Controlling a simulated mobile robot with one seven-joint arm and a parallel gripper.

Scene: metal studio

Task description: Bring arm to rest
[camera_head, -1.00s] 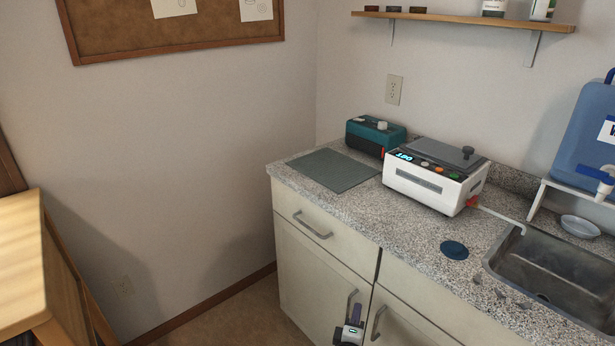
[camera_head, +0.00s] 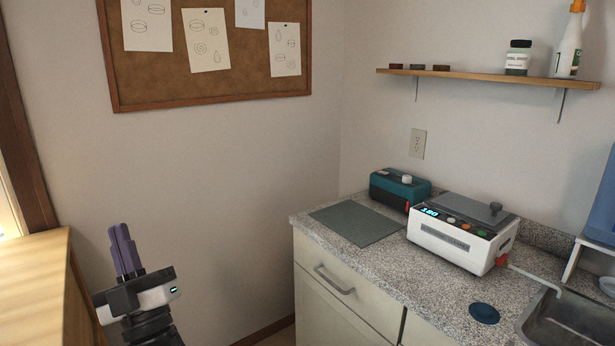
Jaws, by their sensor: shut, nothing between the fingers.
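My gripper (camera_head: 121,230) is at the lower left of the head view, in front of the wall, with its purple-grey fingers pointing up. The fingers are together and nothing is between them. It is clear of the counter and to the right of the wooden surface at the left edge. The lower part of my arm is cut off by the bottom of the picture.
The granite counter (camera_head: 392,257) on the right carries a grey mat (camera_head: 355,224), a teal device (camera_head: 400,188), a white heated bath (camera_head: 460,234) and a blue disc (camera_head: 484,313). A sink (camera_head: 570,325) is at lower right. A wooden surface (camera_head: 35,275) stands at left.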

